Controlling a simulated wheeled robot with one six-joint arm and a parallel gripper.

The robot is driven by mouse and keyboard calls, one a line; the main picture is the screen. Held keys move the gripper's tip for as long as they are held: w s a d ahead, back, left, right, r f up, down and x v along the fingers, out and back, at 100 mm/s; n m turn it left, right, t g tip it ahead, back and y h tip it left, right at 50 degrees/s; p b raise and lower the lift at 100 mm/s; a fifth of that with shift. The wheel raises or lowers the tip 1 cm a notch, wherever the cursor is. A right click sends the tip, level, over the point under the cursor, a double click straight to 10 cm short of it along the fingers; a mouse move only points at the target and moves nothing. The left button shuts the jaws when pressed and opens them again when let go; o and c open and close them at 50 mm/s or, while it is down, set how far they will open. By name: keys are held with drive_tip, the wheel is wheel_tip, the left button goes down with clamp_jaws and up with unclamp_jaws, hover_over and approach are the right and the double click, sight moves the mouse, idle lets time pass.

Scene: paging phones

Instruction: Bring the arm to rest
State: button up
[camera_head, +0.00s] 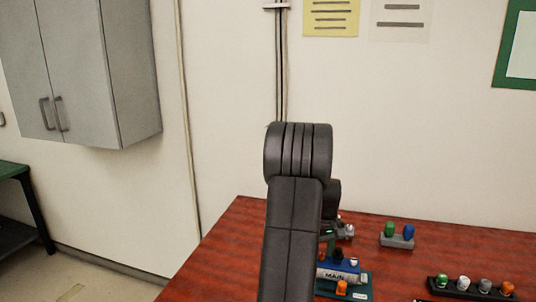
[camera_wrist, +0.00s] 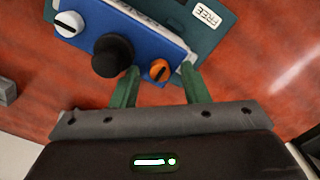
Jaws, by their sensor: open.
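My gripper (camera_wrist: 159,69) shows in the wrist view with its two green fingers spread apart. Nothing is clamped between them. Their tips reach over the near edge of a blue box (camera_wrist: 105,20), with an orange knob (camera_wrist: 159,70) in line with the gap. A black round knob (camera_wrist: 112,55) is beside the left finger; whether it touches is unclear. In the head view my dark arm (camera_head: 292,235) rises in front of the table and hides most of the gripper. The blue box there (camera_head: 338,270) bears the label MAIN.
The box rests on a teal plate (camera_wrist: 222,35) labelled FREE, on a red-brown table (camera_head: 228,255). A grey holder (camera_head: 397,242) with green and blue pegs stands behind right. A black rack (camera_head: 448,290) with several coloured pegs is at front right. A grey cabinet (camera_head: 85,70) hangs at left.

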drive_tip(key=shift+m, duration=1.4)
